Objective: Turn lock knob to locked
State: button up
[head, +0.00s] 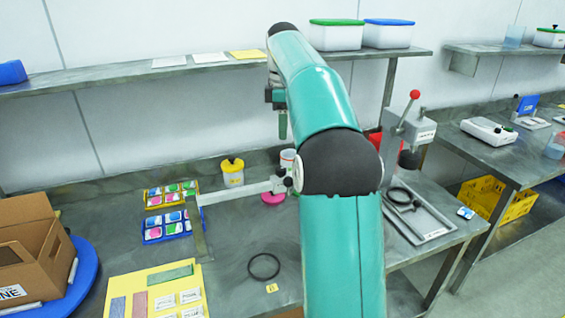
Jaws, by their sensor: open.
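My gripper (281,125) hangs at the end of my teal arm, in front of the back wall and above the bench. It is seen small and from the side, apart from everything on the bench, with nothing visible in it. I cannot pick out the lock knob for certain. A small dark round knob (288,182) shows at the right end of a pale horizontal bar (240,190), beside my arm. My arm hides part of the bench, and no drum is clearly visible.
A lever press (407,130) with a red ball handle stands right of my arm, by a grey tray (435,222). Blue and yellow card racks (167,228), a cardboard box (30,240) and a black ring (264,267) are left. A shelf (130,85) runs behind.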

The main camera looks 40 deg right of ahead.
aim_at(281, 168)
jog(key=f, duration=1.2)
jog(key=shift+w+a+f, duration=0.25)
jog(key=shift+w+f, duration=0.05)
jog(key=shift+f, duration=0.1)
jog(key=shift+w, duration=0.1)
jog(key=c, duration=1)
